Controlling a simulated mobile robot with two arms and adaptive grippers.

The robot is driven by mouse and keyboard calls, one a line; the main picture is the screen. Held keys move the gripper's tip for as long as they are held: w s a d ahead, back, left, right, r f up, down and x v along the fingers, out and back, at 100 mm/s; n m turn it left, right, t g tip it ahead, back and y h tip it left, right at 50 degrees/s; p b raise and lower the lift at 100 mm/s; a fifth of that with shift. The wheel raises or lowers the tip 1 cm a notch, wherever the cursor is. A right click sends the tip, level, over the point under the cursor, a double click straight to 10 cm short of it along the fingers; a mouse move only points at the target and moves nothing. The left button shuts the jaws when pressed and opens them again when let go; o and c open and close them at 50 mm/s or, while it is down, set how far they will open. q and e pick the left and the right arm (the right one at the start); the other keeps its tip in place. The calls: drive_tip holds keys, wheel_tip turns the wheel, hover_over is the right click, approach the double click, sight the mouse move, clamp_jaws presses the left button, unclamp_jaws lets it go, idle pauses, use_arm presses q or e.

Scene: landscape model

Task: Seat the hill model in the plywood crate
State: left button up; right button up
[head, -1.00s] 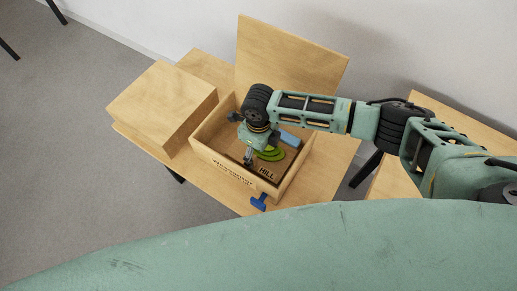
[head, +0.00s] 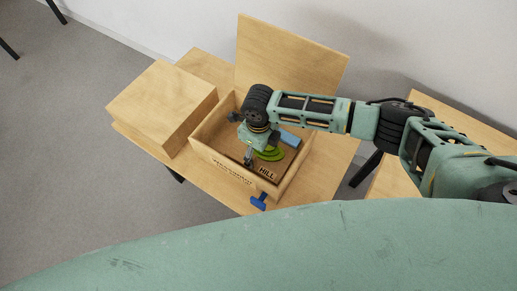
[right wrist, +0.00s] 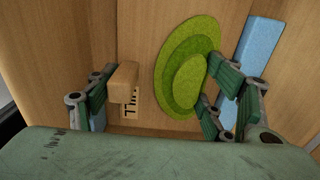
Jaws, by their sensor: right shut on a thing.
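The hill model (head: 272,154) has stepped green layers on a wooden base with a "HILL" label. It is inside the open plywood crate (head: 220,165). My right gripper (head: 262,149) reaches down into the crate and is shut on the hill model. In the right wrist view, the hill model's green layers (right wrist: 186,65) lie between the fingers of the right gripper (right wrist: 160,92). The left finger is against a small wooden block, and the right finger is by the green layers. I cannot tell whether the base touches the crate floor. My left gripper is not in view.
A blue block (head: 290,138) lies in the crate beside the hill; it also shows in the right wrist view (right wrist: 258,50). The crate's lid (head: 290,55) stands up behind. A wooden box (head: 160,105) is at left. A blue handle (head: 258,202) is at the crate's front.

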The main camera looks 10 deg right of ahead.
idle(0.4)
drive_tip(key=o, duration=1.4)
drive_tip(key=shift+f, duration=0.1)
drive_tip(key=shift+r+p, duration=3.05)
drive_tip(key=shift+r, duration=0.5)
